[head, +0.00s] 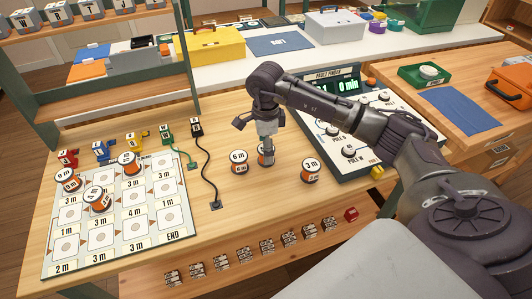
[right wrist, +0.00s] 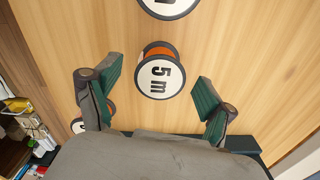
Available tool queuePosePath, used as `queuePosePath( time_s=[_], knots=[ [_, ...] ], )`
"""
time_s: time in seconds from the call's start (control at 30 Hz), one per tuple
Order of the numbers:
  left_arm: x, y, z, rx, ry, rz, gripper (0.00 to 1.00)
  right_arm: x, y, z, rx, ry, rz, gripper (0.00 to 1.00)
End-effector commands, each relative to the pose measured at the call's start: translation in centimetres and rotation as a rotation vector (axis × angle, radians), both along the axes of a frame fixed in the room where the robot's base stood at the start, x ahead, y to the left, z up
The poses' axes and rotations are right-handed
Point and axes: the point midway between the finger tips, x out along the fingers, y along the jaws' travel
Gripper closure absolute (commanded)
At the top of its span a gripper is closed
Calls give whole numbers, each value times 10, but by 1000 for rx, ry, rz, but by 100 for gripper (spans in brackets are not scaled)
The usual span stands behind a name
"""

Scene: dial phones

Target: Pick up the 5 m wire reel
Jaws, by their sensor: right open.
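The 5 m reel (right wrist: 160,75), with a white face and orange sides, lies on the wooden table in the right wrist view. My right gripper (right wrist: 157,82) is open, with one green-padded finger on each side of the reel as seen from the wrist; no contact shows. In the head view my right gripper (head: 265,142) points down over a reel (head: 267,160) that it partly hides; its label cannot be read there. My left gripper is not in view.
The 6 m reel (head: 238,157) stands close on the left and the 3 m reel (head: 310,165) on the right. A numbered board (head: 120,235) with several reels lies at the left. The fault finder panel (head: 345,115) stands behind. Bare table lies in front.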

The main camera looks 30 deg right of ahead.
Motion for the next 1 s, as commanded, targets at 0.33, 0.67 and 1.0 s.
queuePosePath(
  time_s=[0.33, 0.67, 1.0],
  knots=[
    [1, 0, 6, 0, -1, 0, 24, 0, -1, -30, 0, -1, 1, 18],
    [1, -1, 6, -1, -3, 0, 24, 0, -1, -29, 1, 0, 1, 49],
    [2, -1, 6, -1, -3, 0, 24, 0, -1, -29, 1, -2, 1, 85]
  ],
)
